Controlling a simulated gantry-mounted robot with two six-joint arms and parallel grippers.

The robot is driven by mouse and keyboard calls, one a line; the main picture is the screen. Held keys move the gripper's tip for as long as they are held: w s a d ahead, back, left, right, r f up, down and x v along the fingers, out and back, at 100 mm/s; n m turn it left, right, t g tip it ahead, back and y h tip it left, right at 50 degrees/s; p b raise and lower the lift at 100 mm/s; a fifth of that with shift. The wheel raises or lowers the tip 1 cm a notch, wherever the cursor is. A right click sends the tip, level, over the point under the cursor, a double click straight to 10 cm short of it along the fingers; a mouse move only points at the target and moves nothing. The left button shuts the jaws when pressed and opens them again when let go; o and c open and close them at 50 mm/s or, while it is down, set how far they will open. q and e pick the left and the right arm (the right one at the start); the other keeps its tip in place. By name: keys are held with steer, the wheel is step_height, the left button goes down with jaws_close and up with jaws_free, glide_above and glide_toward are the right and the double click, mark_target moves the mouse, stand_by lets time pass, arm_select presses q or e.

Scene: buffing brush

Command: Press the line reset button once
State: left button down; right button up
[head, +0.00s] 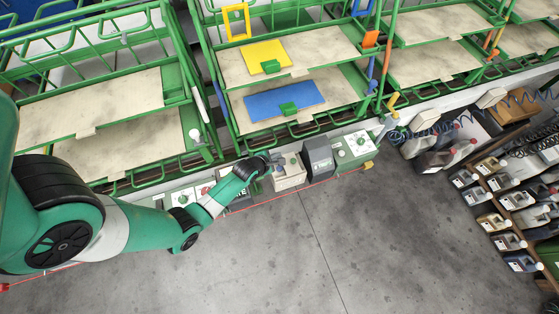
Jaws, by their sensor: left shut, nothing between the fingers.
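My left arm comes in from the left, and its dark left gripper (266,163) is shut and empty. It is at the left side of a beige control box (289,178) on the ledge below the racks. In this view the fingertips are close to the box's upper left edge; I cannot tell whether they touch it. Small dark and light controls show on the box's top, too small to tell which is the line reset button. My right gripper is not in view.
A dark grey box (318,157) and a pale green panel with knobs (355,148) stand to the right on the ledge. Another control panel (182,197) is to the left, partly behind my arm. Green racks with shelves rise behind. The grey floor (400,250) in front is clear.

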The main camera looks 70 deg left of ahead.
mark_target(277, 170)
arm_select(q)
step_height(277, 170, down, 9)
steer(key=b, duration=0.7)
steer(key=shift+r+b, duration=0.2)
steer(key=shift+b, duration=0.2)
stand_by(1.2)
steer(key=shift+f+b, duration=0.35)
steer(key=shift+f, duration=0.05)
steer(key=shift+f+b, duration=0.45)
stand_by(0.5)
stand_by(0.4)
steer(key=shift+r+p, duration=0.8)
steer(key=shift+r, duration=0.05)
steer(key=shift+r, duration=0.1)
step_height(277, 170, up, 5)
steer(key=p, duration=0.5)
